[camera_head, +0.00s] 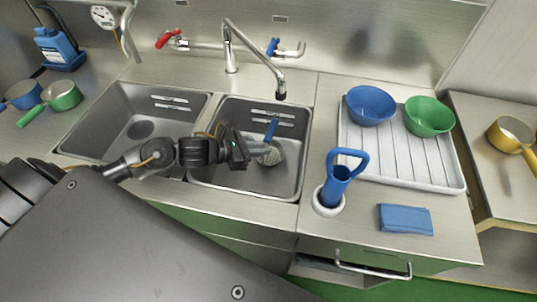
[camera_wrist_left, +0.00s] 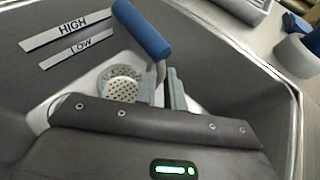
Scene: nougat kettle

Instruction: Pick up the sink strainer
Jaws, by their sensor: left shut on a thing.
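The sink strainer has a blue handle (camera_head: 271,130) and a round perforated metal basket. It is in the right sink basin (camera_head: 290,180). In the left wrist view its blue handle (camera_wrist_left: 143,30) is tilted above the fingers, and the perforated basket (camera_wrist_left: 118,84) lies lower, left of them. My left gripper (camera_head: 250,150) reaches into the right basin from the left. Its fingers (camera_wrist_left: 166,88) are shut on the thin metal stem below the blue handle. Part of the basket is hidden by the gripper. I cannot tell whether the basket touches the basin. My right gripper is not in view.
The faucet (camera_head: 228,48) arches over the sink's back edge. The left basin (camera_head: 120,118) is empty. On the right are a white drainer (camera_head: 405,165) with blue and green bowls, a blue-handled tool (camera_head: 338,180) in a white holder, and a blue cloth (camera_head: 405,219).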

